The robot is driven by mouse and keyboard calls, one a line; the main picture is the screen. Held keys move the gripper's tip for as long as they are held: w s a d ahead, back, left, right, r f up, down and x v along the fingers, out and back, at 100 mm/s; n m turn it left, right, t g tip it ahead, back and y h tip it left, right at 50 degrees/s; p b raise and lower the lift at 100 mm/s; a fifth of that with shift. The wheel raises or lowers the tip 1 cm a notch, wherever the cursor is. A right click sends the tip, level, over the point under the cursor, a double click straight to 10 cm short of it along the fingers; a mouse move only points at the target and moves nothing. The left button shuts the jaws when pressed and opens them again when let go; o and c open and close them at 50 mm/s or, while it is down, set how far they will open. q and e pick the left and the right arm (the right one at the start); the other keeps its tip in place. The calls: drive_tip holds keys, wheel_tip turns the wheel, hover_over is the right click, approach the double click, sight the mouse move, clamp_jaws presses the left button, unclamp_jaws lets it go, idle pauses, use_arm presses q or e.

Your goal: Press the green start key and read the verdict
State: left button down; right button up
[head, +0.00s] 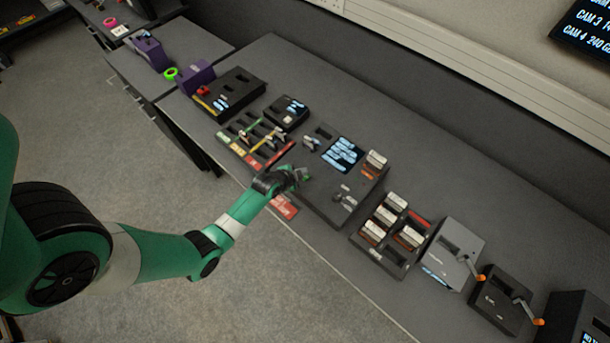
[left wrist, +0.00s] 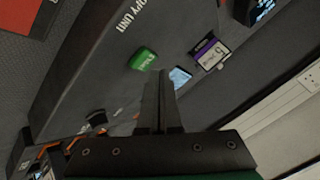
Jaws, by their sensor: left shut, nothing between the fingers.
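The green start key (left wrist: 142,58) is a raised green block on the dark copy unit in the left wrist view. The copy unit (head: 318,196) is a black box on the bench with a lit screen (head: 342,155), whose text is too small to read. My left gripper (head: 302,176) is at the unit's left edge, hiding part of that side. In the left wrist view its fingers (left wrist: 162,84) are together and empty, just below and right of the key. I cannot tell whether they touch anything. My right gripper is not in view.
A rack of labelled cartridges (head: 369,254) stands right of the unit, then grey and black boxes with orange-knobbed cranks. A tray of coloured cables or tools (head: 256,141) lies to the left. A red label (head: 284,207) sits at the bench's front edge.

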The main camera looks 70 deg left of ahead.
use_arm(q)
drive_tip(key=shift+f, duration=0.1)
drive_tip(key=shift+f+b, duration=0.35)
drive_tip(key=shift+f+b, duration=0.5)
drive_tip(key=shift+f, duration=0.05)
idle(0.6)
drive_tip(key=shift+r, duration=0.1)
drive_tip(key=shift+r+p, duration=0.85)
drive_tip(key=shift+p, duration=0.1)
wheel_tip(320, 180, up, 5)
drive_tip(key=p, duration=0.5)
drive_tip(key=shift+r, duration=0.1)
